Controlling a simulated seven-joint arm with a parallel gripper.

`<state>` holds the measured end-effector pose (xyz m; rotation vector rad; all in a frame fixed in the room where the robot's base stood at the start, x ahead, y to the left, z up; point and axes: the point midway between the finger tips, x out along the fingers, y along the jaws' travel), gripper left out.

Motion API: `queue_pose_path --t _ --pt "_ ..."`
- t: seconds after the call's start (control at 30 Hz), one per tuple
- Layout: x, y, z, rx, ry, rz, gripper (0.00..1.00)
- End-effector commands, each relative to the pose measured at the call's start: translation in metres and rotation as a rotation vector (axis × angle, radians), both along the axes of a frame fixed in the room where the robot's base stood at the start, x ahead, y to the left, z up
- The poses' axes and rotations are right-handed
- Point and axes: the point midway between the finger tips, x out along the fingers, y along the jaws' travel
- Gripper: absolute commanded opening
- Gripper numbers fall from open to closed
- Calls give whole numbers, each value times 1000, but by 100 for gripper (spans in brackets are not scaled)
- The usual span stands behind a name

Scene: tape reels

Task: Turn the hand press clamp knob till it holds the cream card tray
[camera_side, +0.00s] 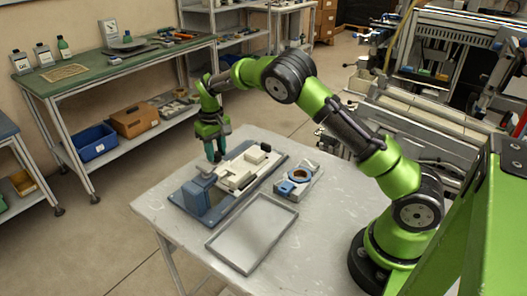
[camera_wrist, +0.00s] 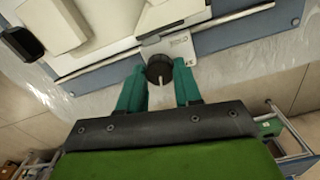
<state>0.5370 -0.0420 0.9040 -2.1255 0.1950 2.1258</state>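The hand press is a cream and grey body on a blue base plate (camera_side: 196,203), on the table in the side view. The cream card tray appears to be the pale block (camera_side: 240,172) on it; I cannot clearly tell tray from press body. In the wrist view, the dark round clamp knob (camera_wrist: 160,69) with a pale line lies between the two green fingertips of my gripper (camera_wrist: 160,75). The fingers stand apart, one each side of the knob. Whether they touch it is unclear.
An empty grey shallow tray (camera_side: 252,233) lies in front of the press. A small device with a blue part and a ring (camera_side: 297,180) stands to the right. The right part of the table (camera_side: 345,195) is clear. A green-topped bench (camera_side: 90,72) stands behind left.

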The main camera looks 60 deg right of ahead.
Motion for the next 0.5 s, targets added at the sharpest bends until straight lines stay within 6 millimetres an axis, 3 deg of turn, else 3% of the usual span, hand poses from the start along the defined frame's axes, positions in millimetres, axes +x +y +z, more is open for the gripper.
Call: queue_pose_path --t 0.1,0.23,0.5 --pt "0 0 0 0 0 -1 3" --pt "0 0 1 1 -1 -47 3" --pt "0 0 1 1 -1 -324 3"
